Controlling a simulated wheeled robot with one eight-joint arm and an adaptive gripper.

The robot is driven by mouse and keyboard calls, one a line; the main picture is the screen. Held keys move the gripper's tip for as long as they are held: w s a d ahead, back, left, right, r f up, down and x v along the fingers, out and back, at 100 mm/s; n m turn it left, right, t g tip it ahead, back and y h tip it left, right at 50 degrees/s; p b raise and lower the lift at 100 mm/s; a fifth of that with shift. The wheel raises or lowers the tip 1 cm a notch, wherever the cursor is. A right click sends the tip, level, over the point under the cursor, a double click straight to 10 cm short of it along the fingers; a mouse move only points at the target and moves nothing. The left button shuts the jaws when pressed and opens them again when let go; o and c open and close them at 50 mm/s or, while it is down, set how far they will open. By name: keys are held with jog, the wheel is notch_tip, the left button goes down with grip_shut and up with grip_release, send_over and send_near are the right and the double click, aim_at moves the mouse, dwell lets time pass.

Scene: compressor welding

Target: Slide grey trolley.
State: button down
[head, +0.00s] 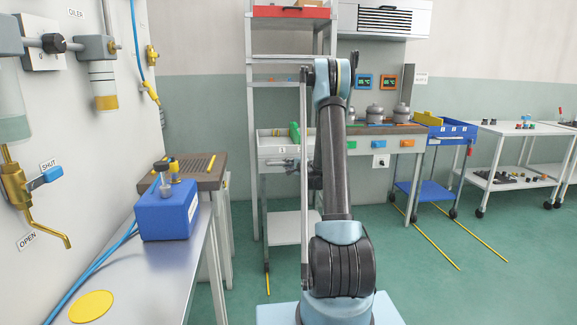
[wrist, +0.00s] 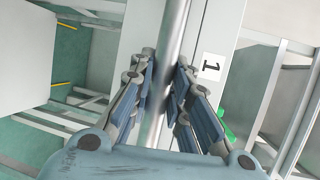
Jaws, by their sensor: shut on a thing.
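The grey trolley (head: 288,228) stands behind my arm, in front of the tall shelf unit. Its upper tray carries a label reading 1 and a green item (head: 295,133); my arm hides its right side. In the wrist view, the trolley's round metal handle bar (wrist: 174,28) runs between the two fingers of my gripper (wrist: 163,78). The fingers are shut on the bar, one on each side. The white panel with the label 1 (wrist: 211,67) is right beside the bar. In the head view my gripper is small and partly hidden by my arm.
A blue trolley (head: 445,133) and white trolleys (head: 515,128) stand to the right, with yellow floor lines (head: 437,245) near the blue one. The workbench (head: 385,150) is behind my arm. A metal table (head: 150,270) with a blue box (head: 168,215) is at left. Green floor is clear at right.

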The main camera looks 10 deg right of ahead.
jog(key=shift+s+d, duration=0.1)
jog(key=shift+s, duration=1.05)
jog(key=shift+a, duration=0.2)
jog(key=c, duration=1.5)
grip_release()
jog(key=shift+f, duration=0.15)
jog(key=v, duration=1.1)
jog(key=shift+s+d, duration=0.15)
jog(key=shift+s, duration=0.25)
